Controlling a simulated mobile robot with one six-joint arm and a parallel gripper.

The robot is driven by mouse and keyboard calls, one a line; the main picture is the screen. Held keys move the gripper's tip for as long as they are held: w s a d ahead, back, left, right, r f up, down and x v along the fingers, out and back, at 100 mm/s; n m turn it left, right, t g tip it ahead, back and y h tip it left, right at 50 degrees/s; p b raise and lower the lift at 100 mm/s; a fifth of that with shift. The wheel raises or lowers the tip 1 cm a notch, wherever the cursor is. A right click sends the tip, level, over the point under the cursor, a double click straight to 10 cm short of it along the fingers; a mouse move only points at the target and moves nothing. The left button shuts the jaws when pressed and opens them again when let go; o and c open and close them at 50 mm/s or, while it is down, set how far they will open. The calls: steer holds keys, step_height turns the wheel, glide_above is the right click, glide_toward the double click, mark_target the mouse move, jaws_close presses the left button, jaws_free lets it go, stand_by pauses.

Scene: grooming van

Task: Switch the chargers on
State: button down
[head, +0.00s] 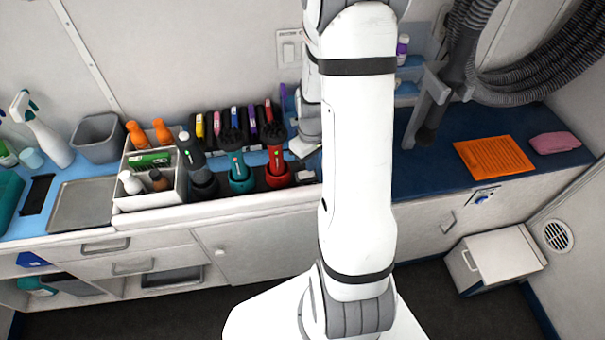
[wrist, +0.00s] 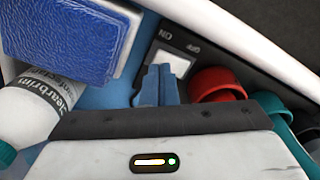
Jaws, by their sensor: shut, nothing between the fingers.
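A dark switch panel marked ON and OFF shows in the wrist view, with a pale rocker (wrist: 174,62) in it. My gripper (wrist: 158,72) is shut and empty, its blue fingertips right at the rocker's near side. I cannot tell whether they touch it, and they hide part of the panel. In the head view, three charger cups stand in a row at the counter's front: a dark one (head: 204,184), a teal one (head: 241,183) and a red one (head: 278,177), each with a clipper in it.
The wrist view shows a red cup (wrist: 216,84) and a teal cup (wrist: 268,104) close right of my fingers. A blue block (wrist: 72,40) and a white bottle (wrist: 28,100) are on the left. A white caddy (head: 150,200) stands left of the chargers.

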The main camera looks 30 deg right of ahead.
steer(key=shift+f+b, duration=0.7)
steer(key=shift+f, duration=0.15)
steer(key=shift+r, duration=0.1)
stand_by(0.3)
steer(key=shift+r+p, duration=2.45)
steer(key=shift+r, duration=1)
steer(key=s+a+r+m+t, duration=0.1)
steer(key=s+a+r, duration=0.5)
steer(key=r, duration=0.4)
steer(key=s+a+r+m+t, duration=0.1)
steer(key=s+a+r+t, duration=0.1)
steer(key=s+a+r, duration=0.4)
step_height(320, 180, up, 5)
steer(key=shift+s+a+f+m, duration=0.1)
steer(key=shift+s+a+m, duration=0.3)
